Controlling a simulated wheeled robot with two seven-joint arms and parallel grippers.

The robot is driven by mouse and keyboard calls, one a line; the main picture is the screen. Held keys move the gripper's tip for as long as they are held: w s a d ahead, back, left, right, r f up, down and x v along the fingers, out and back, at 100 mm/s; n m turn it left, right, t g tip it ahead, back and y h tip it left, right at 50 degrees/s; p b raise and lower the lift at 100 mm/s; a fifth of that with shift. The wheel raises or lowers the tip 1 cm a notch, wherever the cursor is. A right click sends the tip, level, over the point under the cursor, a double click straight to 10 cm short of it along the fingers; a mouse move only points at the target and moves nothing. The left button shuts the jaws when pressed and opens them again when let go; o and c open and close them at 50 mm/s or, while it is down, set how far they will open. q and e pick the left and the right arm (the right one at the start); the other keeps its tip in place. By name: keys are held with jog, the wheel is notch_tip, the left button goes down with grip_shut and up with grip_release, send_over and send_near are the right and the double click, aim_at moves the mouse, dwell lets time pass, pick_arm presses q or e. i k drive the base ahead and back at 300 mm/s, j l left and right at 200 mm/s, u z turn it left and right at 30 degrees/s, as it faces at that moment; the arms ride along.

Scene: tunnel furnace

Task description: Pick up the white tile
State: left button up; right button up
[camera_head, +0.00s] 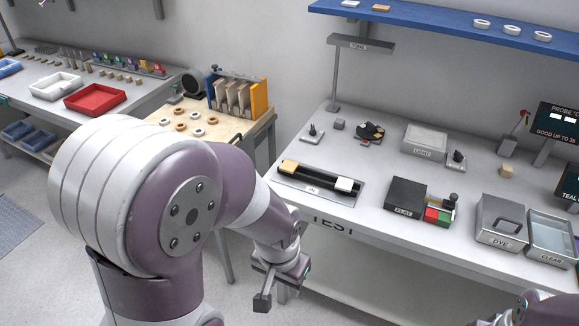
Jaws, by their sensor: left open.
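A small white block (344,185), which looks like the white tile, sits at the right end of a long black strip (316,176) on a grey plate on the test table. A tan block (290,166) sits at the strip's left end. Another small pale, flat piece (350,3) lies on the blue shelf. My left gripper (279,286) is open and hangs in front of the table's front edge, below and left of the white block, apart from it. My right gripper is out of the picture; only part of that arm shows at the bottom right.
The white test table (400,226) carries a black box (405,196), a DYE box (500,221), a CLEAR tray (551,237) and a grey lidded box (424,139). A post (335,75) with a bracket stands at the back left. Table space in front of the strip is clear.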

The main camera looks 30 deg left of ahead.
aim_at(346, 185)
jog(key=i+l, duration=0.15)
jog(key=i, duration=0.25)
jog(key=i+l+u, duration=0.1)
jog(key=i, duration=0.3)
jog(key=i+l, duration=0.2)
jog(key=i, duration=0.2)
jog(key=u, duration=0.05)
